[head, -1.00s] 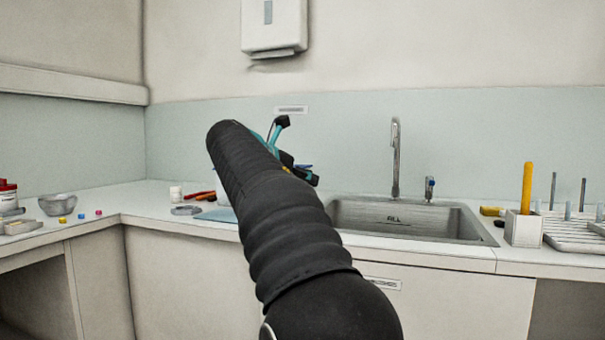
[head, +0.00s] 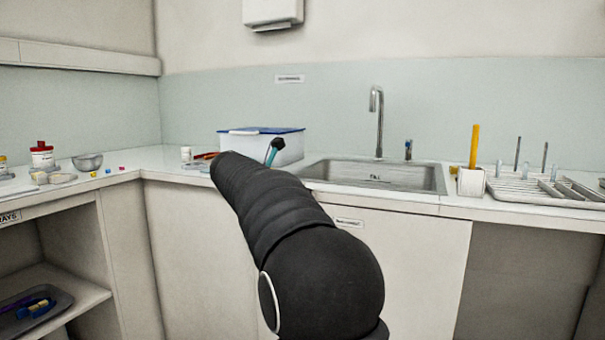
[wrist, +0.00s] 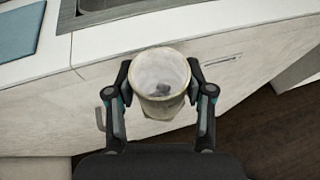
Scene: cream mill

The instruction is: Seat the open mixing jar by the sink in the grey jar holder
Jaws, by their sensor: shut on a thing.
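In the wrist view my gripper (wrist: 159,84) is shut on the mixing jar (wrist: 162,58), with one finger on each side of it. The jar is pale, open at the top and seen from above, with a small grey shape inside. It is held out in front of the counter's edge, with cabinet doors and dark floor behind it. In the head view my arm hides the jar and most of the gripper. The sink (head: 375,176) is in the counter. I cannot make out the grey jar holder in either current view.
A blue-lidded box (head: 262,147) stands at the back of the counter (head: 150,162). Right of the sink are a white block with a yellow stick (head: 472,180) and a drying rack (head: 540,188). A metal bowl (head: 87,162) stands left. A blue cloth (wrist: 20,32) lies near the sink.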

